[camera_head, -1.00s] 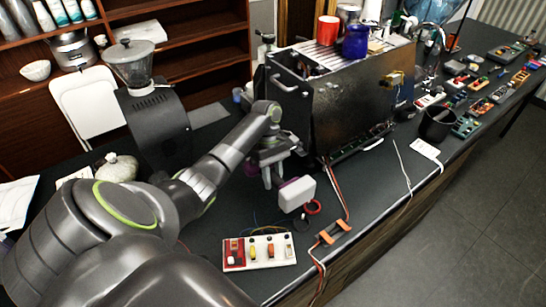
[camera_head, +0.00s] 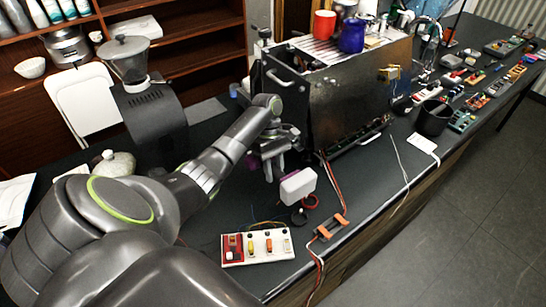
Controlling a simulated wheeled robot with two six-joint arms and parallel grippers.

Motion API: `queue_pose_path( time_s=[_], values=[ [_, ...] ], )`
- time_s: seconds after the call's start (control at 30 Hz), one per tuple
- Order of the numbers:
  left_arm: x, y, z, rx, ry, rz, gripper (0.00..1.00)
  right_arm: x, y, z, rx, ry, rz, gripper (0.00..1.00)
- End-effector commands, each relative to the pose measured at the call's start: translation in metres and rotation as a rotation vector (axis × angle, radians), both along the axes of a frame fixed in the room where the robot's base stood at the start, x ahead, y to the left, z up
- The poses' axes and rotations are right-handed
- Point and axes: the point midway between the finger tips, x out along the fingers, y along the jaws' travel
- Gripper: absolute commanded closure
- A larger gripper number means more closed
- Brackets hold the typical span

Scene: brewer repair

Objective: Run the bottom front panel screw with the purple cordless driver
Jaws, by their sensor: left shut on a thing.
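My left gripper (camera_head: 277,168) is shut on the purple cordless driver (camera_head: 292,176), in front of the brewer's near left corner. The driver's purple body is mostly hidden by the gripper; a white block-shaped end (camera_head: 297,186) sticks out toward the front. The brewer (camera_head: 345,95) is a large dark metal box with a slatted top. The bottom front panel screw cannot be made out, and I cannot tell whether the driver's tip touches the brewer. My right gripper is not in view.
A white and red switch panel (camera_head: 258,247) lies on the dark counter near its front edge. An orange connector with red wires (camera_head: 330,226) lies beside it. A coffee grinder (camera_head: 150,100) stands left of the brewer. A black cup (camera_head: 433,118) stands to the right.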

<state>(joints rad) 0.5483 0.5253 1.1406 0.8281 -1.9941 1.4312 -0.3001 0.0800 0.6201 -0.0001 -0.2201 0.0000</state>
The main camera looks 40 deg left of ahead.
Motion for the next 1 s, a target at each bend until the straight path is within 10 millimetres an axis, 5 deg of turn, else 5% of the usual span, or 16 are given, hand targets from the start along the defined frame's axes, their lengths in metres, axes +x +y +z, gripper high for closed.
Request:
queue_pose_path(
  time_s=[0.43,1.0],
  values=[
    [0.001,0.000,0.002,0.000,-0.004,-0.002,1.00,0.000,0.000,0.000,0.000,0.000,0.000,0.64],
    [-0.026,0.008,0.001,0.001,-0.005,-0.002,1.00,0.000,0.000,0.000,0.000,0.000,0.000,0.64]
  ],
)
